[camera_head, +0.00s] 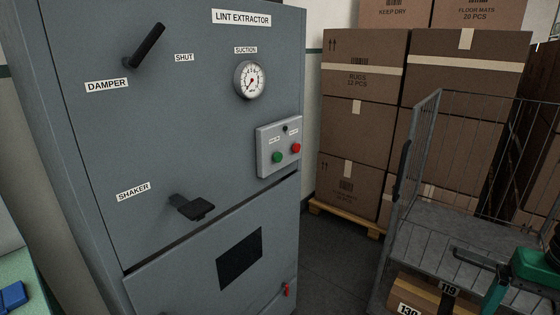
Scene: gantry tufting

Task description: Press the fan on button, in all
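The grey lint extractor cabinet (200,110) fills the left and middle of the view. A light grey control box (265,164) is mounted at the right of its front. The box carries a green button (277,157) on the left and a red button (296,148) on the right. Small labels sit above the buttons, too small to read surely. A small dark spot or lamp (285,128) is above them. Nothing touches the buttons. My gripper is not in view.
A wire cage trolley (440,216) and stacked cartons (362,120) stand right. A green-and-black item (537,266) is at lower right. Dark floor (338,262) lies between.

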